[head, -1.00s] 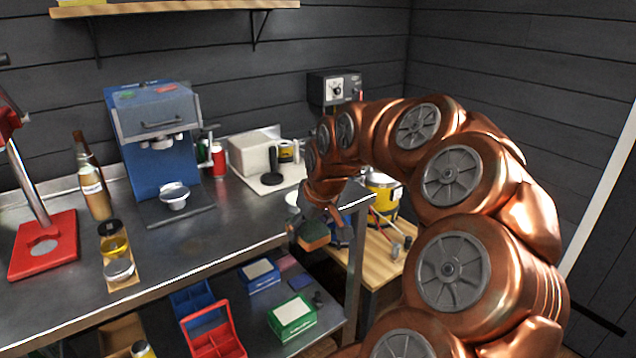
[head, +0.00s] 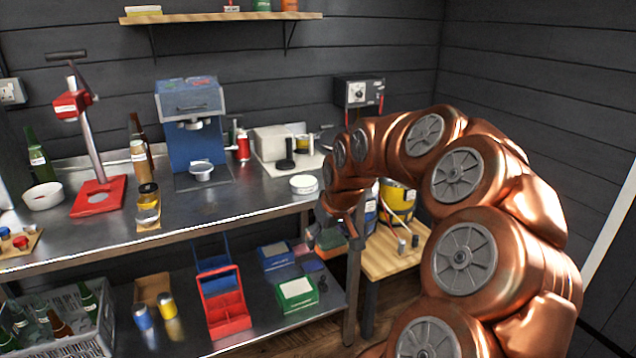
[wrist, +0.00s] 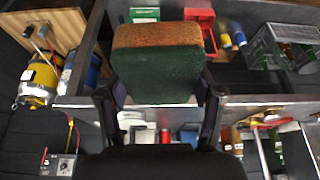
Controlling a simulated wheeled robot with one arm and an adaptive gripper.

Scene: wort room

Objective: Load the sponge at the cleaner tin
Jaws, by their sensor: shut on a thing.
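My gripper (wrist: 160,92) is shut on a sponge (wrist: 157,72), with a finger on each side of it. The sponge is a block with a dark green face and an orange-brown layer. In the head view my gripper (head: 334,232) hangs just off the right end of the steel bench, and the sponge there is small and dark. A white round tin (head: 303,184) stands on the bench's right end. A blue labelled container (head: 371,214) stands beside a yellow one to the right. I cannot tell which is the cleaner tin.
The steel bench (head: 240,203) holds a blue machine (head: 192,125) and a red-based press (head: 98,197). A yellow container (head: 397,196) stands on a low wooden table (head: 393,252). The lower shelf holds a red caddy (head: 226,305), a green box (head: 297,292) and a bottle crate (head: 72,338).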

